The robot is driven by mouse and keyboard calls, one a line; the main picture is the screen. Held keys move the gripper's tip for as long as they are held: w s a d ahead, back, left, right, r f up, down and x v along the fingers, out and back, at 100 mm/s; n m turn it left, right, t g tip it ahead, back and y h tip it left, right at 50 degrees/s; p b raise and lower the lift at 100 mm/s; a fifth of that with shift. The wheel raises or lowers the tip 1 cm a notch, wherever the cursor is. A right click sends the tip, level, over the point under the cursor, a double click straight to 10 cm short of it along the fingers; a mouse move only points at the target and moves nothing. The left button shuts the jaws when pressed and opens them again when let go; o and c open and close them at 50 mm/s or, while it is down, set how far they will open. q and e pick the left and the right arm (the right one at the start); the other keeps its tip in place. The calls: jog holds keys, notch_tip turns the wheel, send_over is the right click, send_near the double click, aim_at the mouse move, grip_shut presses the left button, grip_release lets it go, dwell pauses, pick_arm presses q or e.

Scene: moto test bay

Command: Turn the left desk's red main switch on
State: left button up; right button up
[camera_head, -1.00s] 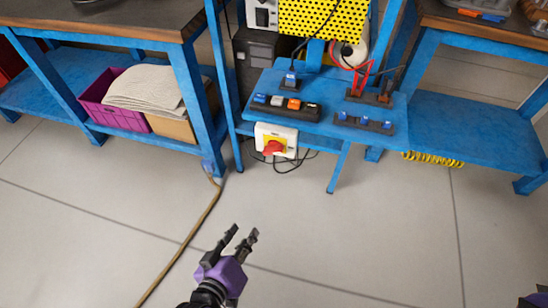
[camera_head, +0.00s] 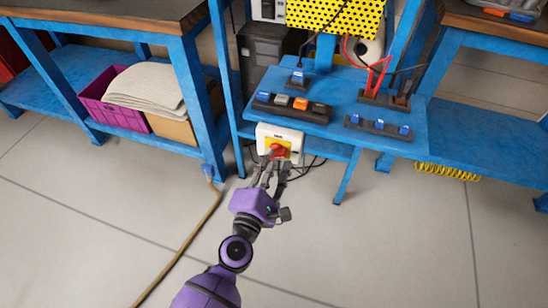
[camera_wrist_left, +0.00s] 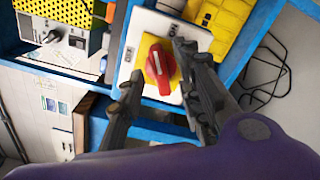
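The red main switch (camera_head: 278,151) is a rotary knob on a yellow plate, on a white box (camera_head: 296,138) below the front edge of the blue desk (camera_head: 340,85). In the left wrist view the red knob (camera_wrist_left: 166,84) carries a white mark, and its grip stands nearly upright in the picture, slightly slanted. My left gripper (camera_head: 274,166) is at the front of the box. In the left wrist view its open fingers (camera_wrist_left: 157,64) lie on either side of the knob, with gaps visible; contact cannot be told. My right gripper is out of view.
The desk carries a black strip of blue, white and orange switches (camera_head: 291,107) and another with blue ones (camera_head: 378,128). Dark cables (camera_head: 312,164) hang beside the box. A brown hose (camera_head: 190,246) runs along the floor at left. The floor in front is clear.

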pick_arm(q)
jog(key=shift+x, duration=0.9)
jog(key=shift+s+f, duration=0.1)
grip_shut()
